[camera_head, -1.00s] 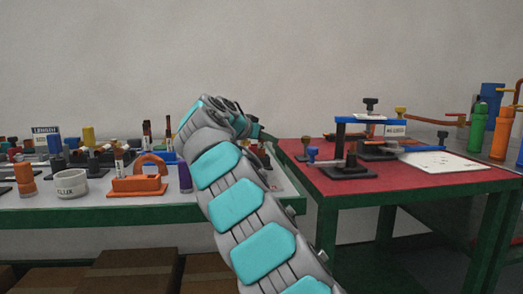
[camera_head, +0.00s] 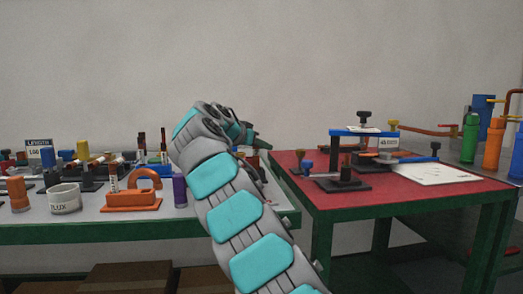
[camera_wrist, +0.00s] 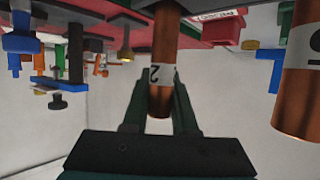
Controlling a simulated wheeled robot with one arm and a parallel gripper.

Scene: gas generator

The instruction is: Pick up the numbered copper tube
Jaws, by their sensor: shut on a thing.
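A copper tube (camera_wrist: 166,40) with a white label marked 2 shows in the wrist view, which looks upside down. My gripper (camera_wrist: 163,84) is shut on this tube near its end, with one dark finger on each side. In the head view my gripper (camera_head: 252,138) is over the right end of the left table, and my arm hides the held tube. A second copper tube (camera_wrist: 292,110) with a white label stands close by on the right in the wrist view, apart from the fingers.
The left table (camera_head: 110,233) carries a white flux cup (camera_head: 65,199), an orange holder (camera_head: 133,200) and a purple cylinder (camera_head: 180,190). The red-topped table (camera_head: 420,202) on the right bears a blue-barred press (camera_head: 362,133). Cardboard boxes (camera_head: 125,280) lie below.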

